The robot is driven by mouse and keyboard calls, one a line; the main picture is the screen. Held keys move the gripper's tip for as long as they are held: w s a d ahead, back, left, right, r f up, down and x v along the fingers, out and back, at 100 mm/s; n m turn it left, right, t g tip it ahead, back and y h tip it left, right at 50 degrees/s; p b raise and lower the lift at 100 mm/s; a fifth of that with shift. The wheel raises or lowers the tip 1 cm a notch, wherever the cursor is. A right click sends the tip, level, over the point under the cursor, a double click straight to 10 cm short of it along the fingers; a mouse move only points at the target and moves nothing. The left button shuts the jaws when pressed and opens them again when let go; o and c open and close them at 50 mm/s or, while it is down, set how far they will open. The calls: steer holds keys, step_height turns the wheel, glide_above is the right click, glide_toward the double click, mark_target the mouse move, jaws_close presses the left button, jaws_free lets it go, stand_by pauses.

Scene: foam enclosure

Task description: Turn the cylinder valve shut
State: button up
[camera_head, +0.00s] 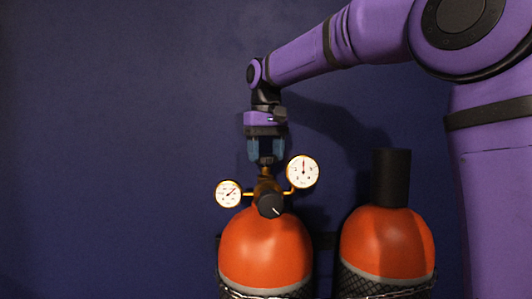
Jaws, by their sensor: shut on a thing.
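The left orange cylinder (265,250) stands upright and carries a brass valve fitting (262,187). Two round white gauges sit on it, one on the left (228,194) and one at the upper right (302,172). A black knob (270,205) with a white mark faces me at the front of the fitting. My gripper (266,158) points straight down from above. Its bluish fingers are shut on the dark valve handle (266,154) at the top of the fitting. The fingers partly hide the handle, so its angle cannot be told.
A second orange cylinder (388,245) with a tall black cap (391,178) stands to the right. Dark netting and a chain wrap the lower part of both cylinders. A dark blue wall (110,130) is behind. Space left of the gauges is clear.

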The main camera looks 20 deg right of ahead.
steer(key=m, duration=0.5)
steer(key=shift+m, duration=2.5)
steer(key=o, duration=0.9)
steer(key=shift+r, duration=0.1)
step_height(320, 180, up, 11)
steer(key=shift+f, duration=0.2)
steer(key=shift+s, duration=0.1)
